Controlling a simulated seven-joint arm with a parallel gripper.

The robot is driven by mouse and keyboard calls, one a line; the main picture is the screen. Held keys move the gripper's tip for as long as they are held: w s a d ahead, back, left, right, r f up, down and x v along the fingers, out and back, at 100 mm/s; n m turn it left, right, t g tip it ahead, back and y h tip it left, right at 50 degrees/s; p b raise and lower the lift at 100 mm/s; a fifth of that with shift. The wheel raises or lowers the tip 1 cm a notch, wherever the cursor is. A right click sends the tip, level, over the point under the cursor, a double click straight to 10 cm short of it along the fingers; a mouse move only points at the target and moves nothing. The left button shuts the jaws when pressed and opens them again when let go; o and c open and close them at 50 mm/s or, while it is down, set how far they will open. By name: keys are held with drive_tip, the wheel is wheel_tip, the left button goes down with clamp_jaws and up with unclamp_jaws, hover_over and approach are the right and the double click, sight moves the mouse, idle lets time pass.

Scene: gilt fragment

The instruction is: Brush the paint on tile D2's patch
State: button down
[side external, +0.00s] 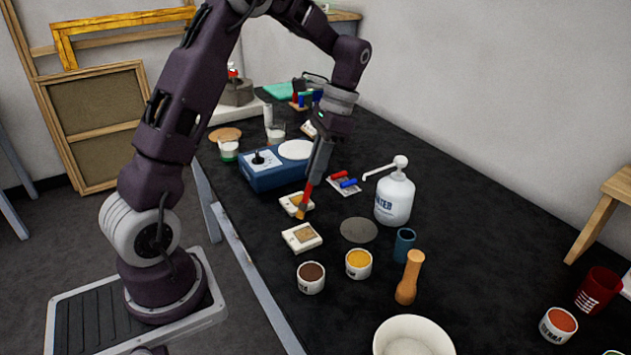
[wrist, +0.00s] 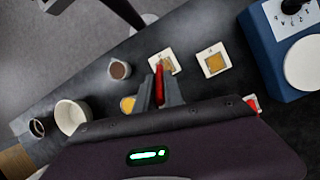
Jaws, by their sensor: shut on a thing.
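My gripper (side external: 320,163) is shut on a brush with a red handle (side external: 308,190) and a tan tip pointing down. In the side view the tip overlaps the near edge of the rear white tile (side external: 288,202), which has an ochre patch. A second white tile (side external: 290,241) with a tan-brown patch lies in front of it. In the wrist view my gripper (wrist: 159,92) holds the red brush (wrist: 159,82), which points toward the browner tile (wrist: 153,67); the ochre tile (wrist: 214,62) is to its right. Contact and tile labels cannot be told.
A brown pot (side external: 311,279), a yellow pot (side external: 358,264), a blue cup (side external: 404,244) and a wooden handle-like piece (side external: 409,278) stand in front. A white pump bottle (side external: 394,198) is right, a blue device (side external: 275,170) behind.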

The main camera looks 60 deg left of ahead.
drive_tip(key=shift+r, duration=0.35)
drive_tip(key=shift+r, duration=1.5)
